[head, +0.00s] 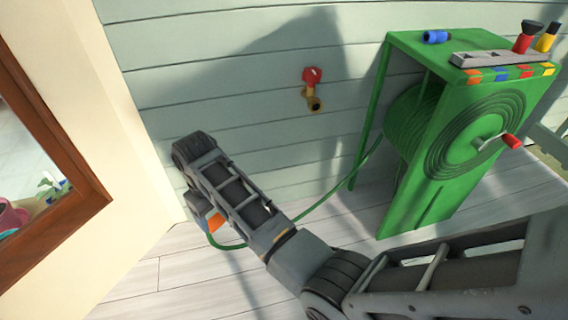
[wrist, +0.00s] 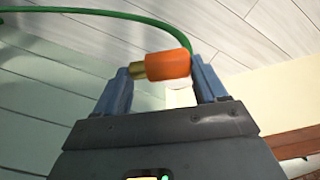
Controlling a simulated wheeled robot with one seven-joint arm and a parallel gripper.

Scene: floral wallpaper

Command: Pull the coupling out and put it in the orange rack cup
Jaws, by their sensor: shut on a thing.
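The orange coupling (wrist: 168,65) with a brass end sits between the two blue fingers of my gripper (wrist: 160,74) in the wrist view. My gripper is shut on it. The green hose (wrist: 110,14) runs up to the coupling; whether they are joined is unclear. In the head view the orange coupling (head: 216,222) shows low near the wall, beside my gripper (head: 208,218), partly hidden by my arm. The grey rack (head: 490,59) lies on top of the green reel stand, with an orange mark (head: 473,76) at its left end.
A red nozzle (head: 525,37) and a yellow nozzle (head: 547,38) stand at the rack's right. A blue coupling (head: 436,37) lies left of it. A brass tap (head: 313,102) with a red handle juts from the wall. The green reel stand (head: 433,189) stands on the right.

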